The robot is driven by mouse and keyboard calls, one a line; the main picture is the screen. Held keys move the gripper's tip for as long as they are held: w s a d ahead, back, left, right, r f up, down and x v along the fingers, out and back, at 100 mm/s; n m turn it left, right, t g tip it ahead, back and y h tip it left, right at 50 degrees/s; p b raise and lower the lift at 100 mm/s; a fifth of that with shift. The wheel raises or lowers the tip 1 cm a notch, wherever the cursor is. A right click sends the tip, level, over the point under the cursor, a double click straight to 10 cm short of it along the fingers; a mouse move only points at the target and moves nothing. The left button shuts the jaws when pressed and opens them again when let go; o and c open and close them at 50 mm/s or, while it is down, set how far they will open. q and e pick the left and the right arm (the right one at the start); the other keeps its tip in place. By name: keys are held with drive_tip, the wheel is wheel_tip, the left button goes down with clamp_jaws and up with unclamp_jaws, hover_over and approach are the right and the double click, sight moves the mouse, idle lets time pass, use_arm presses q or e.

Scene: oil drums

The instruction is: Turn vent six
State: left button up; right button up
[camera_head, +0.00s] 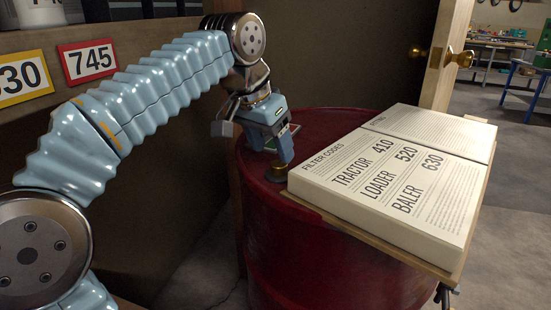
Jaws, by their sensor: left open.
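A dark red drum (300,262) stands in the middle of the view. My right gripper is out of view.
An open book (395,172) of filter codes lies on a wooden board beside the gripper, over the drum's right part. A shelf with number cards (88,61) is at left. A door with a brass knob (461,58) stands behind.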

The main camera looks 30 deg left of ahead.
sight(278, 163)
use_arm(q)
drive_tip(key=x, duration=0.4)
drive_tip(key=shift+f, duration=0.15)
drive_tip(key=c, duration=1.1)
drive_tip(key=shift+o, duration=0.3)
